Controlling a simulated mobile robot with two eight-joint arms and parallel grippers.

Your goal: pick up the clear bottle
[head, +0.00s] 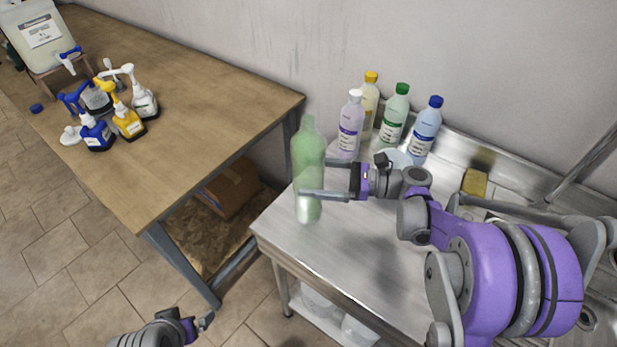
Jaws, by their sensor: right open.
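The clear bottle (308,156), a tall see-through greenish bottle, stands upright near the left end of the steel counter (345,262). My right gripper (311,179) reaches in from the right at the bottle's middle. Its jaws are open, with one finger across the front of the bottle and the other at its far side, partly hidden by it. I cannot tell whether either finger touches the bottle. My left gripper (206,322) is low at the bottom edge, over the floor and far from the bottle; its jaw opening is unclear.
Behind my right gripper stand a lilac bottle (350,128), a yellow bottle (369,107), a green-capped bottle (393,118) and a blue bottle (426,132). A sponge (474,182) lies to the right. A wooden table (200,108) with pump bottles is at left.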

